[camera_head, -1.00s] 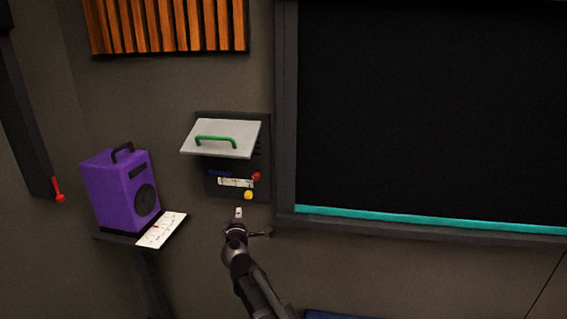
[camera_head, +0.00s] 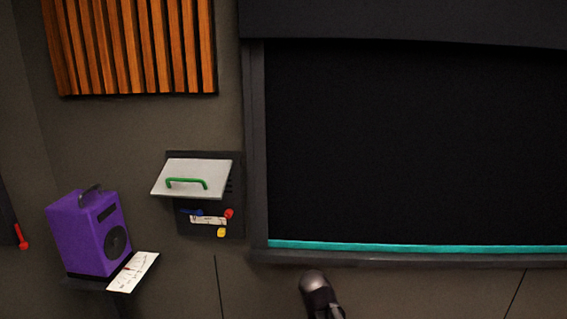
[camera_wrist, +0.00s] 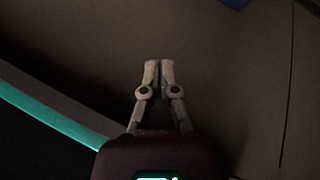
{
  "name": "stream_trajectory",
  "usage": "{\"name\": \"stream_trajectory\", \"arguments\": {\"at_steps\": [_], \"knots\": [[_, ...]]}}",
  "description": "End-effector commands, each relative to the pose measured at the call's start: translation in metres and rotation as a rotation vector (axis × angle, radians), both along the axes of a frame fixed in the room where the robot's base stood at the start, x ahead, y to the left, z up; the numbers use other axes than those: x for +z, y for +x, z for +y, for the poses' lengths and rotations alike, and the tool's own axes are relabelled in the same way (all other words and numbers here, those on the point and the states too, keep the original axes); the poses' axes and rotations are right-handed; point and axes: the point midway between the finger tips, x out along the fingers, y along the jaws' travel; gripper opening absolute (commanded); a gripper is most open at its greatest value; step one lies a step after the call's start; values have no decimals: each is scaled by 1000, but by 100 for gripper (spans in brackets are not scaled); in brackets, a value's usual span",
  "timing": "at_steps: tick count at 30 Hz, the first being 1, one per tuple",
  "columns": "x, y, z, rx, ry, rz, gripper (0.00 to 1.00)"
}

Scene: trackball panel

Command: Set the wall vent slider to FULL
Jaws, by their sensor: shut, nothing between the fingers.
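A dark wall panel (camera_head: 232,190) hangs left of the large black screen in the head view. Its pale flap (camera_head: 200,166) with a green handle (camera_head: 187,182) sticks out over the upper part. Below it are a blue piece (camera_head: 190,212), a red knob (camera_head: 229,213), a yellow knob (camera_head: 221,232) and a white marked strip (camera_head: 207,220). I cannot tell which of these is the vent slider, nor read the strip. My gripper (camera_wrist: 159,64) is shut and empty in the wrist view, in front of bare wall, away from the panel. In the head view only part of my arm shows.
A purple speaker (camera_head: 90,235) stands on a small shelf to the left, with a white card (camera_head: 132,271) beside it. A red-tipped lever (camera_head: 21,238) is at the far left. A teal strip (camera_head: 400,246) edges the screen's bottom. The wall below the panel is clear.

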Motion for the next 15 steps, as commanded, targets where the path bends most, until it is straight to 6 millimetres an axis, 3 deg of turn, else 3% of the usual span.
{"name": "stream_trajectory", "arguments": {"at_steps": [1,6,10,15], "knots": [[-1,-17,-11,-47,51,51,0],[-11,-65,-28,-170,231,218,0],[-11,-91,-31,-223,338,311,0],[-11,-106,-32,-251,409,371,0]]}}
